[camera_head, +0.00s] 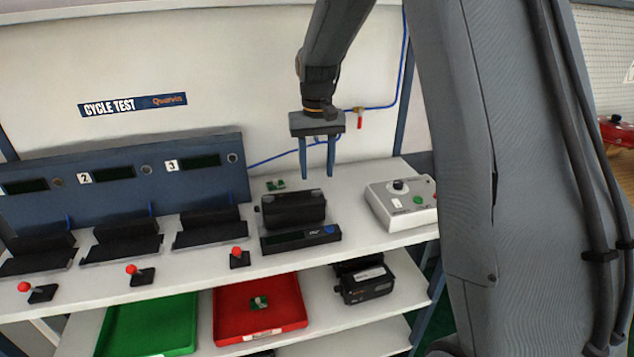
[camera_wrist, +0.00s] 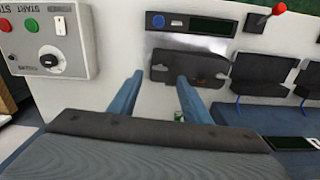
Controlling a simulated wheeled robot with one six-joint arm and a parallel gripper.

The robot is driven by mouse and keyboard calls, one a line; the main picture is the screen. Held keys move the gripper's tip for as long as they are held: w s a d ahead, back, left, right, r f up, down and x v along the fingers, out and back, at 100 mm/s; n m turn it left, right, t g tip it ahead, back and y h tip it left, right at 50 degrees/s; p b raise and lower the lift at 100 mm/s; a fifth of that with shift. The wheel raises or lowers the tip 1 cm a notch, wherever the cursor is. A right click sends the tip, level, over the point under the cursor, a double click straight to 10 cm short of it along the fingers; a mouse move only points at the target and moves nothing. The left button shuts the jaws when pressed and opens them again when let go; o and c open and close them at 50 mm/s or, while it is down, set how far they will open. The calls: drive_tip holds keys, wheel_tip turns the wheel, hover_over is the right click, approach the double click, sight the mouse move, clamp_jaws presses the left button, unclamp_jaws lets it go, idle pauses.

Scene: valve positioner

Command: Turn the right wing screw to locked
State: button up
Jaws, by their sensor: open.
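A black box-shaped device (camera_head: 292,208), which looks like the valve positioner, rests on the bench top behind a flat display unit (camera_head: 300,240). In the wrist view the device (camera_wrist: 190,68) lies just beyond my fingertips. In the wrist view my gripper (camera_wrist: 160,76) shows the same open fingers.
A grey control box (camera_head: 402,203) with a knob and buttons stands to the right. Black cradles (camera_head: 209,229) and red-knobbed levers (camera_head: 239,257) line the left. A small green part (camera_head: 276,185) lies behind the device. Red (camera_head: 285,333) and green (camera_head: 135,345) trays sit on the lower shelf.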

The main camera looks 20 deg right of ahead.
drive_tip(key=shift+r, duration=1.2)
drive_tip(key=shift+s, duration=0.1)
drive_tip(key=s+f, duration=0.3)
drive_tip(key=s, duration=0.9)
drive_tip(key=s+f+t, duration=0.1)
drive_tip(key=s+f, duration=0.2)
drive_tip(key=s, duration=1)
drive_tip(key=shift+f+n, duration=0.25)
drive_tip(key=shift+n, duration=0.15)
